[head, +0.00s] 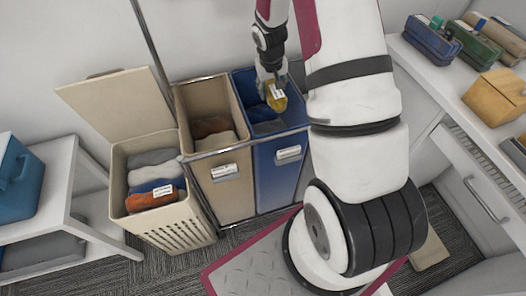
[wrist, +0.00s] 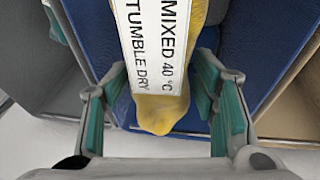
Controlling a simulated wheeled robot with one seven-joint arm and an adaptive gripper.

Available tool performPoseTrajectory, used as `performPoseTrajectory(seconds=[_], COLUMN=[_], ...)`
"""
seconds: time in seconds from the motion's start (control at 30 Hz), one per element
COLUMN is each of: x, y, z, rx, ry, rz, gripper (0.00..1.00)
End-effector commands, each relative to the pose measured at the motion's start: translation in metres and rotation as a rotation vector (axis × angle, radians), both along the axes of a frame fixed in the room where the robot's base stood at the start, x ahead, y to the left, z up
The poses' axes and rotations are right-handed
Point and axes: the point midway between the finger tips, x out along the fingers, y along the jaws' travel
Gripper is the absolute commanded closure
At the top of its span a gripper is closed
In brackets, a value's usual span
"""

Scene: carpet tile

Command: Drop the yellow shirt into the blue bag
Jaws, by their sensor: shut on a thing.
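The yellow shirt (head: 277,97) hangs from my gripper (head: 273,78) over the mouth of the blue bag (head: 276,165). In the wrist view the yellow shirt (wrist: 163,112) sits between the teal finger pads of my gripper (wrist: 160,110), with a white tag reading "MIXED 40 °C TUMBLE DRY" on it. The blue bag's cloth (wrist: 265,40) shows behind it. The bag hangs in a metal frame, with a white label on its front and some dark blue cloth visible inside.
A beige bag (head: 222,188) holding brown and beige clothes hangs left of the blue bag. Further left stands an open-lidded cream hamper (head: 175,233) with folded clothes. A white shelf (head: 480,95) with pouches and a wooden box is at right.

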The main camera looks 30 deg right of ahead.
Motion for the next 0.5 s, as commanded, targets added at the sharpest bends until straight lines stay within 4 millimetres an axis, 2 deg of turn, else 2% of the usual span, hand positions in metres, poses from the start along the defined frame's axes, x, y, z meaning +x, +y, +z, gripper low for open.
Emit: performPoseTrajectory(seconds=[0.07,0.1,0.2,0.5], x=[0.0,0.0,0.0,-0.0003], y=[-0.0001,-0.0001,-0.0001,0.0], z=[0.0007,0.0007,0.0007,0.0006], rx=[0.0,0.0,0.0,0.0], ry=[-0.001,-0.001,-0.001,0.0], rz=[0.0,0.0,0.0,0.0], gripper=[0.8,0.44,0.23,0.23])
